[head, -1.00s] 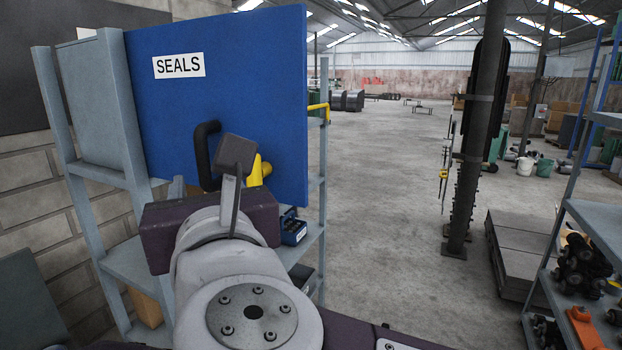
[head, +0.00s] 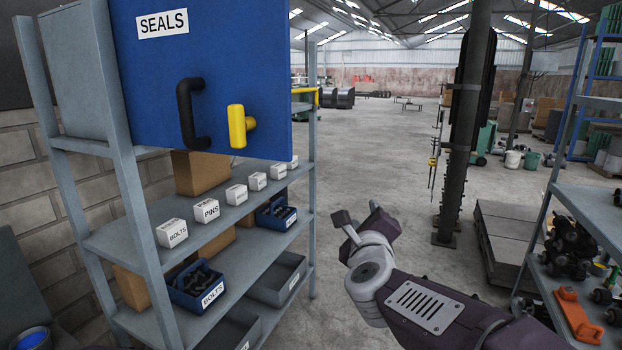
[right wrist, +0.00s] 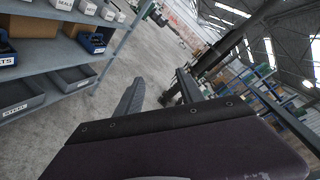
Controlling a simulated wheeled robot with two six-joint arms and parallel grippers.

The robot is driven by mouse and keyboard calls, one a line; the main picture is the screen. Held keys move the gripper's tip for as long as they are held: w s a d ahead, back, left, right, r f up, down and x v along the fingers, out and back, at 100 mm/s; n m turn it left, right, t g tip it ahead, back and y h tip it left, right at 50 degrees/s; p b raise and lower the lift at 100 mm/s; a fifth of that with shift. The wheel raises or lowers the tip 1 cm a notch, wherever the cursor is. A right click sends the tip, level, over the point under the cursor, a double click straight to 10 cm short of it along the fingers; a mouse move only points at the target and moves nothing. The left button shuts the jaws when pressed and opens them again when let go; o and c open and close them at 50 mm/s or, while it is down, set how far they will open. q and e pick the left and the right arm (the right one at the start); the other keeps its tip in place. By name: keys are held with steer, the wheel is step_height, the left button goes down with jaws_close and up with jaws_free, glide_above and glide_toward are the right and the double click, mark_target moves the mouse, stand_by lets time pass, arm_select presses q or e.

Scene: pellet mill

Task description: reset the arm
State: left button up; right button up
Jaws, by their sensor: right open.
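My right gripper (head: 352,228) is in the middle of the head view, over open floor and to the right of the grey shelf rack. It is apart from the rack and the blue panel. In the right wrist view its two fingers (right wrist: 158,95) stand apart with nothing between them. My left gripper is not in view. The blue panel (head: 215,65) marked SEALS is at the upper left, with a black handle (head: 188,113) and a yellow knob (head: 240,125) on its face.
The grey rack (head: 130,235) at left carries small labelled boxes (head: 207,210) and blue bins (head: 197,287). A dark column (head: 462,150) stands right of centre, by stacked grey slabs (head: 510,245). Another shelf (head: 590,235) holds parts at right. The floor between is clear.

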steer(key=s+d+f+n+g+y+b, duration=0.1)
steer(key=s+d+f+n+g, duration=0.15)
steer(key=f+n, duration=0.65)
steer(key=s+d+f+n+g+y+b, duration=0.1)
steer(key=d+f+n+g, duration=0.25)
steer(key=f, duration=1.25)
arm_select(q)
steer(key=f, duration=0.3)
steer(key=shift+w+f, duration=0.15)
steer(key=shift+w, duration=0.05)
arm_select(e)
steer(key=s+f+n+g, duration=0.4)
steer(key=s+f+n, duration=0.3)
steer(key=s, duration=0.4)
steer(key=s+f+n+g, duration=0.5)
steer(key=s+f+n, duration=0.2)
steer(key=s, duration=0.4)
steer(key=shift+d, duration=0.1)
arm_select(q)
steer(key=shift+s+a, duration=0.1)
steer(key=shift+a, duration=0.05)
arm_select(e)
steer(key=shift+w, duration=0.15)
